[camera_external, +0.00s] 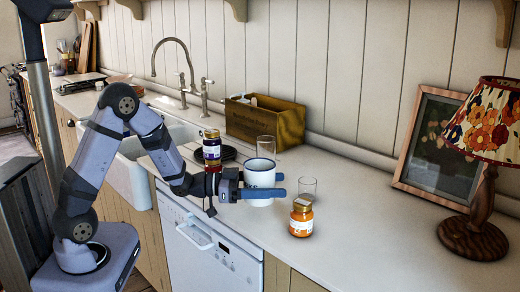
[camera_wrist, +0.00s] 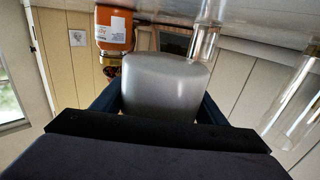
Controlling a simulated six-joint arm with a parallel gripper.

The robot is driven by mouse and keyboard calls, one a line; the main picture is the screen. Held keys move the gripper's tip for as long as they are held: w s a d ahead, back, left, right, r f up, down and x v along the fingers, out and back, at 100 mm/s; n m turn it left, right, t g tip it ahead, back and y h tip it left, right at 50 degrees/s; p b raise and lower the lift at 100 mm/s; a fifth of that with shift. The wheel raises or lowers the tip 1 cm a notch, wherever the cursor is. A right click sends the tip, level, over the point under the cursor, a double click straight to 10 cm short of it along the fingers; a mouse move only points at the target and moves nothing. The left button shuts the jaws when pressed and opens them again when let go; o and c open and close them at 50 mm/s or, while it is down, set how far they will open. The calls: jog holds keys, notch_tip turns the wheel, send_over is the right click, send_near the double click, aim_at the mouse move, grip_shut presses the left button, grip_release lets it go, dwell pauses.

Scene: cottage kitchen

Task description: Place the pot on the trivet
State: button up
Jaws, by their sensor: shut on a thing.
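The pot (camera_external: 261,174) is white with a dark blue rim and stands upright between the fingers of my gripper (camera_external: 276,187) over the counter. My gripper is shut on its sides. In the wrist view the pot (camera_wrist: 165,85) looks plain grey between the dark fingers. I cannot tell whether its base touches the counter. A dark round flat thing (camera_external: 229,153), likely the trivet, lies on the counter behind and left of the pot, partly hidden by a dark jar (camera_external: 211,149).
An orange jar (camera_external: 302,218) stands right of the pot, and it also shows in the wrist view (camera_wrist: 114,28). One glass (camera_external: 308,187) stands right of the pot, another (camera_external: 266,147) behind it. A wooden box (camera_external: 262,122) stands behind. A lamp (camera_external: 474,238) stands far right.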

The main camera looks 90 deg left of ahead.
aim_at(272, 200)
jog(key=shift+f, duration=2.15)
jog(key=shift+f, duration=0.25)
jog(key=o, duration=1.4)
jog(key=shift+s, duration=0.1)
jog(key=s+b, duration=0.2)
jog(key=s, duration=0.8)
jog(key=shift+r+b, duration=0.15)
jog(key=shift+b, duration=0.15)
jog(key=shift+o, duration=0.4)
jog(key=shift+s+d, duration=0.15)
jog(key=shift+s, duration=0.75)
